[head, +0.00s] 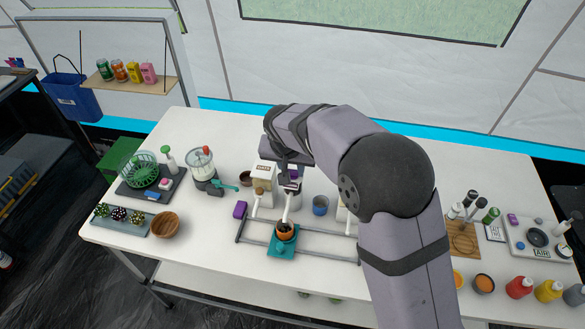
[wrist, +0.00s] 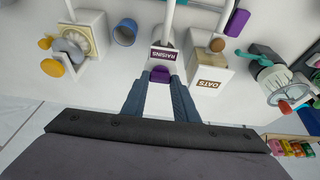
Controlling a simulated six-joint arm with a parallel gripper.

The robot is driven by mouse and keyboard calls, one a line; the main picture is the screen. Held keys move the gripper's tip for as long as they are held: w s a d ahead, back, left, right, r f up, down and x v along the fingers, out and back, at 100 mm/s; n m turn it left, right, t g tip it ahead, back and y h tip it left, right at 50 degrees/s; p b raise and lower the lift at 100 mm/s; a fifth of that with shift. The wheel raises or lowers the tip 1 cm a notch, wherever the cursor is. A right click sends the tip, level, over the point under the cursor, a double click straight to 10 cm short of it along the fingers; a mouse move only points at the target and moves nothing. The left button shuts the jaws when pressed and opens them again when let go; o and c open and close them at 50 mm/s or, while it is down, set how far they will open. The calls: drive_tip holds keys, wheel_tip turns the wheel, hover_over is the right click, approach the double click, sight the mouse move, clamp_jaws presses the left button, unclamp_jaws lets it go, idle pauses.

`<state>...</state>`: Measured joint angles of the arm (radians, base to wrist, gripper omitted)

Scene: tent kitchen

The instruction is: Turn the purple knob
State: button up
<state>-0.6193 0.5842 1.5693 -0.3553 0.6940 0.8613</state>
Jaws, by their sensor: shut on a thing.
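The purple knob (wrist: 160,75) sits on the white dispenser labelled RAISINS (wrist: 165,54). In the wrist view my gripper (wrist: 160,84) has its two blue-grey fingers on either side of the knob, shut on it. In the head view my gripper (head: 291,171) reaches down to the middle dispenser. My arm hides much of this dispenser there, and only a bit of purple shows.
The OATS dispenser (head: 265,176) with a brown knob stands close to the left in the head view. A blue cup (head: 320,205) stands to the right. In front, an orange bowl (head: 287,232) sits on a teal carriage (head: 283,249) between grey rails.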

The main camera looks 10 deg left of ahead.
drive_tip(key=o, duration=1.1)
drive_tip(key=shift+c, duration=0.2)
drive_tip(key=b+v, duration=0.2)
drive_tip(key=v, duration=0.5)
drive_tip(key=shift+r, duration=0.15)
drive_tip(key=shift+s, duration=0.1)
